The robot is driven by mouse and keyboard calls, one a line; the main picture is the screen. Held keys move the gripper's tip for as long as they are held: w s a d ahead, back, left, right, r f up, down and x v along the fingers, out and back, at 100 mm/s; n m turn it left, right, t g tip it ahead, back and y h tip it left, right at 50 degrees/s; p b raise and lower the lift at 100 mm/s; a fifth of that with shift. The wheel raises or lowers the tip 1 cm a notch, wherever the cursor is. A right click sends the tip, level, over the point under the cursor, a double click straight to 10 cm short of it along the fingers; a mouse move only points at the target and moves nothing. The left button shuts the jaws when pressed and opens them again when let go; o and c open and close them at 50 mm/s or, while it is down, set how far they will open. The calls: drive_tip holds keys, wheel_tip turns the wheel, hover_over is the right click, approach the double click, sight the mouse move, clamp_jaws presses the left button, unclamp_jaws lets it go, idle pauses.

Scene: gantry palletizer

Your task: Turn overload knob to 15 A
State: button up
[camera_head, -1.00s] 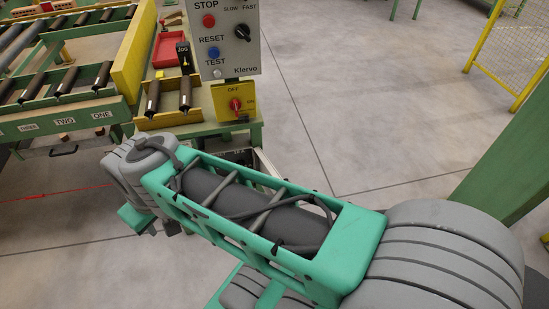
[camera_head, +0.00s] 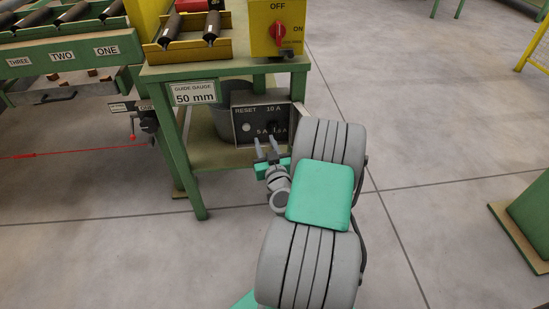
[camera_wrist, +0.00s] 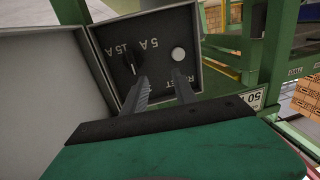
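The overload box (camera_head: 243,124) has a dark panel marked RESET, 5 A and 10 A in the head view; the 15 A label there is partly covered. In the wrist view the panel (camera_wrist: 163,40) appears upside down, with 5 A and 15 A readable. The dark overload knob (camera_wrist: 133,62) sits below these labels; it also shows in the head view (camera_head: 277,127). Its exact setting is unclear. My gripper (camera_wrist: 162,83) is open and empty, fingers pointing at the panel. One finger overlaps the knob's lower edge in the picture; contact cannot be told. It also shows in the head view (camera_head: 265,147).
A pale round reset button (camera_wrist: 178,54) is beside the knob. A light door-like panel (camera_wrist: 45,85) stands along the box's side. The green table (camera_head: 188,160) carries the yellow switch box (camera_head: 277,30) above. A grey bin (camera_head: 222,122) stands behind the panel.

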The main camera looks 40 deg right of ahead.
sight(274, 131)
drive_tip(key=s+d+f+m+g+h, duration=0.1)
drive_tip(key=s+d+f+m+h, duration=0.1)
drive_tip(key=s+d, duration=0.1)
drive_tip(key=p+x, duration=0.3)
drive_tip(key=x, duration=0.4)
drive_tip(key=shift+w+a+r, duration=0.1)
drive_tip(key=shift+r, duration=0.1)
drive_tip(key=shift+w+d+f, duration=0.15)
drive_tip(key=shift+w+d, duration=0.1)
drive_tip(key=shift+w, duration=0.15)
drive_tip(key=shift+c, duration=0.2)
clamp_jaws()
